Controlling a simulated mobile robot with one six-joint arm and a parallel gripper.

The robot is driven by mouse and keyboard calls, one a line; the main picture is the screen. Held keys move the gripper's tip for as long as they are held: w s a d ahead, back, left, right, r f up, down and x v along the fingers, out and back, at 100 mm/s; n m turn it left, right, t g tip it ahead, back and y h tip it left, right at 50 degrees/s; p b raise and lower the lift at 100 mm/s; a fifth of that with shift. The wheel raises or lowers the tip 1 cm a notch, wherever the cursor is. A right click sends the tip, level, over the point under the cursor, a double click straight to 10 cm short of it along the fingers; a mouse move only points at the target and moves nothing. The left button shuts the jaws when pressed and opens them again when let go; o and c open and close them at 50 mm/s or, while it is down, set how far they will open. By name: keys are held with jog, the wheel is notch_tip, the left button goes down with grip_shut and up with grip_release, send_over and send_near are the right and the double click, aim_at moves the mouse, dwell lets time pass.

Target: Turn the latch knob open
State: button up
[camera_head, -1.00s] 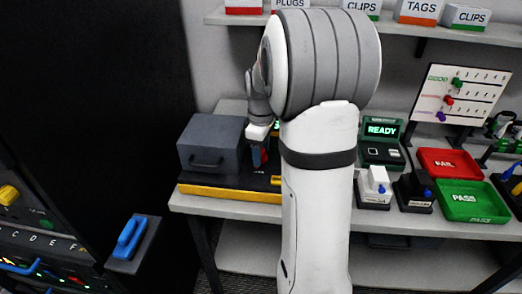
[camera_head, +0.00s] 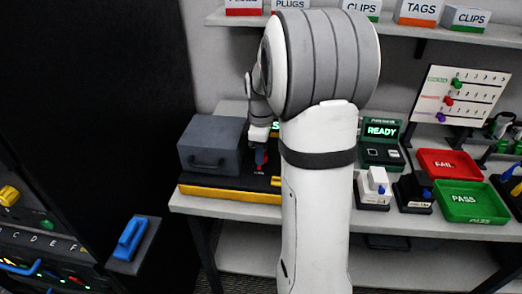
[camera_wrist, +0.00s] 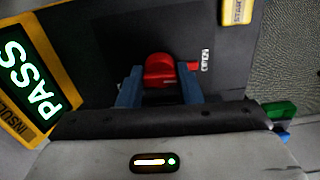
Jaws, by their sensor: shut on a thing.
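The red latch knob (camera_wrist: 160,68) is in the upper middle of the wrist view, on a dark panel. It has a small red pointer on its right side, beside a small white label (camera_wrist: 205,60) too small to read surely. My gripper (camera_wrist: 160,88) has its two blue fingers on either side of the knob and is shut on it. In the head view my gripper (camera_head: 261,155) is low at the dark unit with the yellow base (camera_head: 230,194), right of the grey box (camera_head: 209,145). The knob is barely visible there.
A lit PASS display (camera_wrist: 30,85) is at the left of the wrist view. On the bench, a READY device (camera_head: 381,140), a red FAIL tray (camera_head: 449,162) and a green PASS tray (camera_head: 470,202) stand right of my arm. A dark cabinet is at the left.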

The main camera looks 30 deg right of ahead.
jog(key=shift+n, duration=0.4)
jog(key=o, duration=1)
notch_tip(320, 180, up, 8)
jog(key=shift+f, duration=0.1)
jog(key=shift+a, duration=0.1)
jog(key=s+a+m+t+p, duration=0.1)
jog(key=s+a+m, duration=0.2)
jog(key=s, duration=0.3)
jog(key=s+a+m+p, duration=0.1)
jog(key=s+a+m, duration=0.3)
jog(key=s+a, duration=0.2)
jog(key=s+a+m+t, duration=0.1)
jog(key=s+a+m, duration=0.3)
jog(key=s, duration=0.3)
jog(key=shift+s+a+t+p, duration=0.3)
jog(key=shift+a+p, duration=0.1)
